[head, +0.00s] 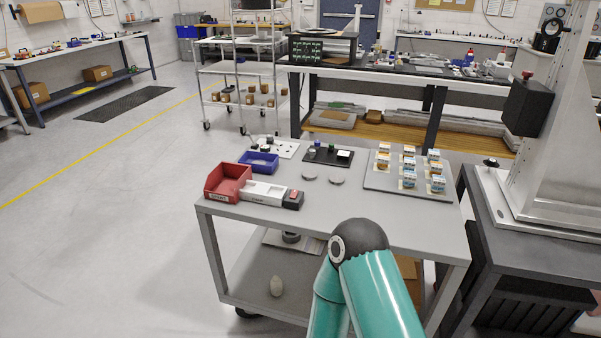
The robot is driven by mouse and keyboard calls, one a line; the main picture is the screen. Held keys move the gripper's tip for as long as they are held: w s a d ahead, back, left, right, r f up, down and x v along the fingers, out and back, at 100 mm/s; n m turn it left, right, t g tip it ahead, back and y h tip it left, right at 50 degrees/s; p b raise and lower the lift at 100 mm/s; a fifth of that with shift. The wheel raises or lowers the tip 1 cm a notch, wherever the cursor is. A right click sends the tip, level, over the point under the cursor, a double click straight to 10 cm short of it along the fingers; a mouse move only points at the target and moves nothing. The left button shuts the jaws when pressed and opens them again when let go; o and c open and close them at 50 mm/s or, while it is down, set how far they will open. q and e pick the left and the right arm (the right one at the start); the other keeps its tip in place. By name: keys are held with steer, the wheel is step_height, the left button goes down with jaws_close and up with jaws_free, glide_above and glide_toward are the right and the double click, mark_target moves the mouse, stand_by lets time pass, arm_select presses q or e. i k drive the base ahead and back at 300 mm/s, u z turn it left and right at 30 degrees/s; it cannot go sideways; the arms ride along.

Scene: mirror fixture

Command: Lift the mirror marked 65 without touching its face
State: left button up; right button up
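Several small blocks with white tops, some with orange or blue faces, stand in rows on a grey plate (378,184) at the right of the grey cart (255,217). One front block (409,182) and one at the right (438,184) show clearly. They look like the mounted mirrors, but no marking is legible, so I cannot tell which one is 65. Neither of my grippers is in view. A teal arm link of mine with a dark joint reaches up in front of the cart.
A red bin (227,183), a blue bin (259,162) and a white device (264,192) stand at the cart's left. A black tray (328,155) lies at the back, with two grey discs (309,175) before it. The front middle is bare. A dark bench (535,254) adjoins right.

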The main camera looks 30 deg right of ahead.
mark_target(336, 179)
steer(key=z, duration=0.15)
steer(key=i, duration=0.95)
steer(key=z, duration=0.6)
